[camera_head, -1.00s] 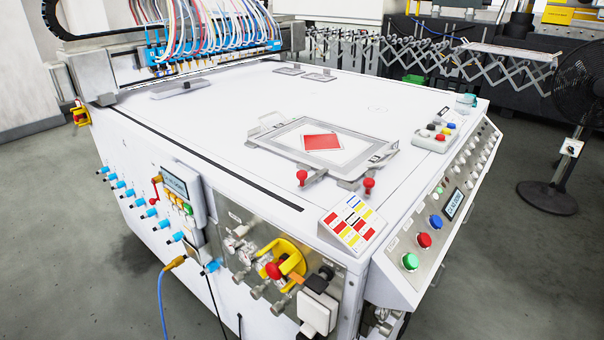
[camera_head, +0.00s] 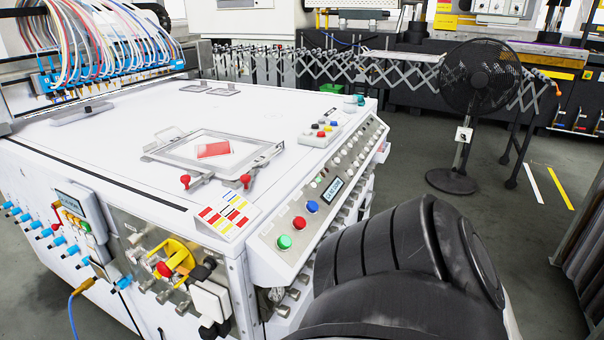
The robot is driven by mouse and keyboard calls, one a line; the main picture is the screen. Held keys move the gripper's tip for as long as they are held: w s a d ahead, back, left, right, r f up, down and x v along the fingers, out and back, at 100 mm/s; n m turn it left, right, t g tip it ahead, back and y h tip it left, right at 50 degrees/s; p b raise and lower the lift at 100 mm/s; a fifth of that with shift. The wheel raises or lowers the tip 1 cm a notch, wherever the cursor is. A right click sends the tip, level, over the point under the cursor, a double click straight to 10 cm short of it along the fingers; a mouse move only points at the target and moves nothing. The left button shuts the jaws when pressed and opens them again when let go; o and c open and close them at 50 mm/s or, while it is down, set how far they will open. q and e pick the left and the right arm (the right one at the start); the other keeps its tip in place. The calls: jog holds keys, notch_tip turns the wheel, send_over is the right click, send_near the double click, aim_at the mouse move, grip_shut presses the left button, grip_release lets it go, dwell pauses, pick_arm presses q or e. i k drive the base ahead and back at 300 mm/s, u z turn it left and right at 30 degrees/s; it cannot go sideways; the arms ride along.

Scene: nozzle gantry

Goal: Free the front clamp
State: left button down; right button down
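A grey metal frame (camera_head: 262,154) lies on the white machine top, with a red sheet (camera_head: 213,150) inside it. Two small clamps with red knobs stand at its near edge: a left red-knobbed clamp (camera_head: 185,181) and a right red-knobbed clamp (camera_head: 245,180). Both knobs stand up above the table. Whether the clamps grip the frame is too small to tell. Neither of my grippers is in view. A dark, ribbed part of my own arm fills the lower right, apart from the clamps in the picture.
A sloped control panel (camera_head: 325,205) with coloured buttons runs along the machine's right edge. A colour-patch block (camera_head: 228,217) sits at the near corner. Tubes and a blue nozzle row (camera_head: 110,80) stand over the far left. A black fan (camera_head: 480,80) stands on the floor at right.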

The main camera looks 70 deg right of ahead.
aim_at(247, 179)
jog(key=u, duration=0.05)
jog(key=k, duration=0.35)
jog(key=z, duration=1.2)
